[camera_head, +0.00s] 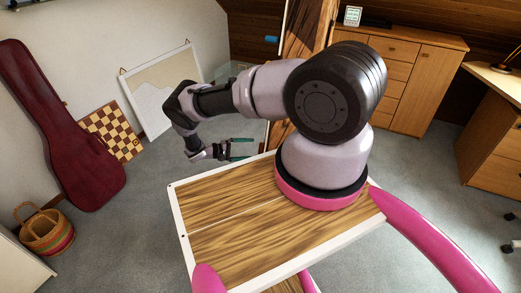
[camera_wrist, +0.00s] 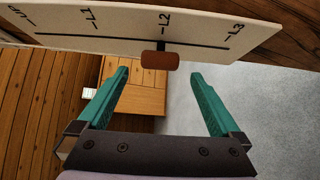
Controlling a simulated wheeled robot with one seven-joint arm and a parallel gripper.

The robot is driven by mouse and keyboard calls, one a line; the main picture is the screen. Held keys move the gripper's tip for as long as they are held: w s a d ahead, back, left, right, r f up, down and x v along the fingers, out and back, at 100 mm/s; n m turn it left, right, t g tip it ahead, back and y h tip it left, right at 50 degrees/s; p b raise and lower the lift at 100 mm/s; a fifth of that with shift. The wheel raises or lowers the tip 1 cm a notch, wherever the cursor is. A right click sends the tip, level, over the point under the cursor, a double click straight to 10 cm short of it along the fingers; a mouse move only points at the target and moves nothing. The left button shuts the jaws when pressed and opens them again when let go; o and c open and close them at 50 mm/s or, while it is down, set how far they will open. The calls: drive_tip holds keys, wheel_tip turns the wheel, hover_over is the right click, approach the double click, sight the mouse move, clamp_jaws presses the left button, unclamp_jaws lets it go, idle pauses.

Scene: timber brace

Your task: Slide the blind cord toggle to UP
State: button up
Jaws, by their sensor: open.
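In the wrist view, a pale board (camera_wrist: 75,38) has a dark slot line across it, with marks reading UP at the far left, then L1, L2 and L3 to the right. The red-brown toggle (camera_wrist: 160,60) sits at the L2 mark. My gripper (camera_wrist: 160,73) is open, with its teal fingers apart, one to each side of the toggle in the picture. The toggle appears just beyond the fingertips, and I see no contact. In the head view my gripper (camera_head: 250,149) is left of centre; I cannot make out the toggle there.
A wooden post (camera_head: 300,35) stands behind my arm. A chessboard (camera_head: 111,132), a leaning framed board (camera_head: 160,90), a dark red instrument case (camera_head: 60,130) and a basket (camera_head: 47,230) are at the left. Wooden drawers (camera_head: 395,75) stand at the back right. Carpet between is clear.

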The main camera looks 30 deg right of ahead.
sight(261, 149)
drive_tip(key=x, duration=0.7)
drive_tip(key=shift+d, duration=0.1)
clamp_jaws()
drive_tip(key=w+d+r, duration=0.2)
drive_tip(key=r, duration=0.8)
drive_tip(key=w+d+r, duration=0.2)
drive_tip(key=r, duration=0.7)
drive_tip(key=shift+d+r, duration=0.35)
drive_tip(key=shift+r, duration=0.05)
